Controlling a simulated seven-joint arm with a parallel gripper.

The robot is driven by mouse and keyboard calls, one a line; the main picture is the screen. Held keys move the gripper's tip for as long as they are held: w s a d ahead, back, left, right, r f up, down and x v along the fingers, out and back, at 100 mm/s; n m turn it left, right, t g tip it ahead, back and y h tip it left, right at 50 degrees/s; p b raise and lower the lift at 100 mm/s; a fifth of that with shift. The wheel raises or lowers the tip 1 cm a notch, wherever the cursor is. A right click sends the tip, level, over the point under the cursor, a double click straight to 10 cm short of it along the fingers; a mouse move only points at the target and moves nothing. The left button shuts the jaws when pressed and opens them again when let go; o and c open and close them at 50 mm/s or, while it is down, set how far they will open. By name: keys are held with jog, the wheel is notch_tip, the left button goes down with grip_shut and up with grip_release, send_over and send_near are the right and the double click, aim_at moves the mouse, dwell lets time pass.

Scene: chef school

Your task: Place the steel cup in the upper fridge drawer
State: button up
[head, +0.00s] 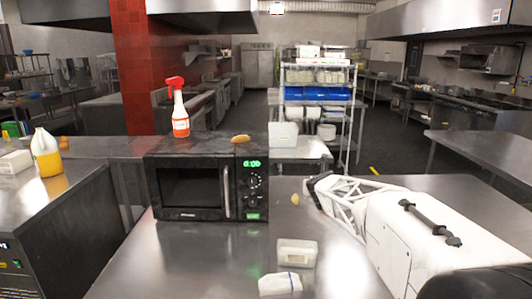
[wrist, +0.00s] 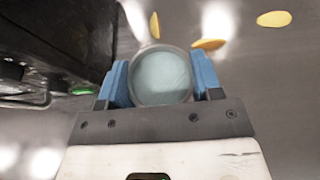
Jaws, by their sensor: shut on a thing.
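The steel cup (wrist: 161,77) shows in the wrist view as a round rim with a pale blue-grey inside, seen from above. My gripper (wrist: 162,88) has its two blue fingers on either side of the cup and is shut on it. In the head view my white arm reaches in from the right, and its far end is over the steel table, to the right of the microwave. The cup cannot be made out there. I cannot make out an upper fridge drawer in either view.
A black microwave (head: 196,190), with a spray bottle (head: 179,115) on top, stands close left of my gripper. Small yellow pieces (wrist: 273,19) lie on the table. A white container (head: 297,252) sits near the front. A counter with a dark front (head: 75,235) is at left.

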jog(key=shift+d, duration=0.5)
jog(key=shift+r, duration=0.1)
dwell(0.3)
jog(key=shift+r, duration=2.5)
jog(key=shift+s+a, duration=0.1)
jog(key=shift+a, duration=0.05)
jog(key=shift+s+a, duration=0.15)
jog(key=shift+s, duration=0.05)
jog(key=s+a+n+g+y, duration=0.35)
jog(key=s+a+n, duration=0.2)
jog(key=s, duration=1.05)
jog(key=s+a+n+g+y, duration=0.4)
jog(key=s+a, duration=0.3)
jog(key=s, duration=1)
jog(key=s+a+n+g+y, duration=0.3)
jog(key=s+a+n+y, duration=0.3)
jog(key=s, duration=1)
notch_tip(320, 180, down, 36)
jog(key=shift+a+m, duration=0.25)
jog(key=shift+m, duration=0.1)
